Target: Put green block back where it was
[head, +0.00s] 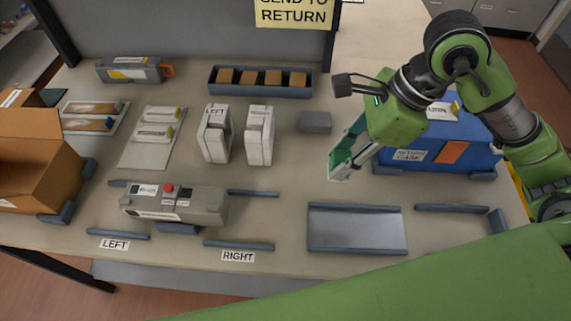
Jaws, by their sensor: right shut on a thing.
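My right gripper (347,158) hangs over the table, between the small grey block and the blue case. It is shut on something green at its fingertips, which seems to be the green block. The green of the fingers makes the block's outline hard to tell apart. The thing is above the tabletop, behind the grey metal tray (357,233). No other green block shows on the table. My left gripper is not in view.
A small grey block (315,122) is left of the gripper, a blue case (440,150) right.

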